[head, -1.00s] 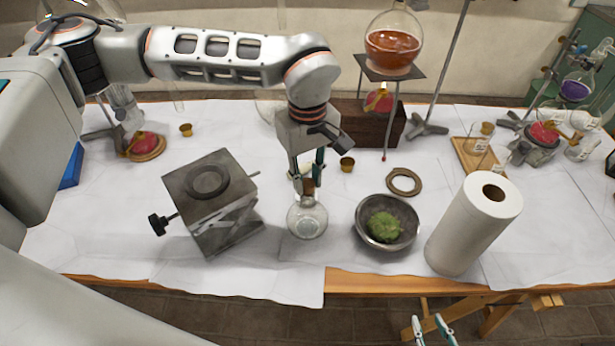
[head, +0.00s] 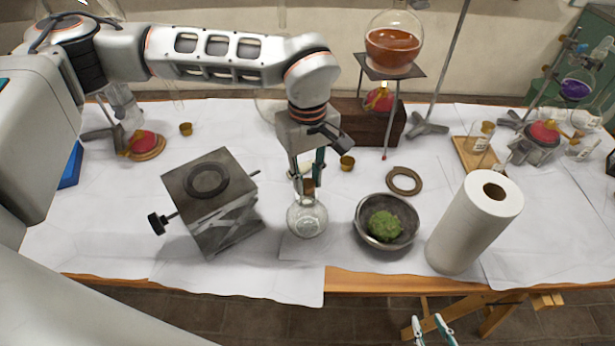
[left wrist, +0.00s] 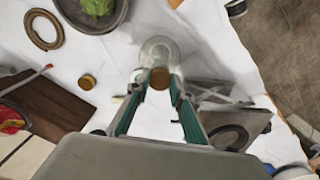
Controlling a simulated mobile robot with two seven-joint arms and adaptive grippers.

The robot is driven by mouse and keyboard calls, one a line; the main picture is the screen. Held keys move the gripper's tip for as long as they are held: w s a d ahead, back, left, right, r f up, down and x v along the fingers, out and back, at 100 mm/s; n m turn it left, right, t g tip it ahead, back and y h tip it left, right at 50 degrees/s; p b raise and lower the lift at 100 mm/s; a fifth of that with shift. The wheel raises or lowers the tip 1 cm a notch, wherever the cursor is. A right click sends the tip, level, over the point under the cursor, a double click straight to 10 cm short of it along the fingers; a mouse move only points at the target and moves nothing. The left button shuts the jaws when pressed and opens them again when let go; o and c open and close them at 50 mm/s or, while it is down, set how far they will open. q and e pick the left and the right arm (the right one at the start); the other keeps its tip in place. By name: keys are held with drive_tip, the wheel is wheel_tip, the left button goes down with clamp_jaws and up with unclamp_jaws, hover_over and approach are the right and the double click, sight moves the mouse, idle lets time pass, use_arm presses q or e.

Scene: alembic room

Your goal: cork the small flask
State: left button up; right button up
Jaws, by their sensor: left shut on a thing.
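The small flask (head: 307,219) is clear round glass and stands upright on the white-covered table, between the metal jack and the steel bowl. It also shows in the left wrist view (left wrist: 159,49). My left gripper (head: 308,182) points down over the flask and is shut on a brown cork (head: 308,187). The cork (left wrist: 160,78) sits between the fingertips in the left wrist view, at the flask's neck. I cannot tell how deep it sits in the mouth. My right gripper (head: 428,326) shows at the bottom edge, below the table's front, with its two fingertips apart and empty.
The metal jack (head: 218,220) stands left of the flask. The steel bowl (head: 365,236) with green moss (head: 384,225) and a paper roll (head: 468,230) stand right. A cork ring (head: 404,181) and a small brass-coloured cup (head: 347,163) lie behind. Table around the flask's front is clear.

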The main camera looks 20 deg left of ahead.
sight(307, 184)
use_arm(q)
drive_tip(key=shift+f, duration=0.25)
idle(0.7)
drive_tip(key=o, duration=1.1)
drive_tip(key=shift+c, duration=0.2)
drive_tip(key=o, duration=0.4)
drive_tip(key=shift+r, duration=0.15)
drive_tip(key=shift+r+p, duration=2.05)
drive_tip(key=shift+r, duration=1.35)
drive_tip(key=shift+s, duration=0.1)
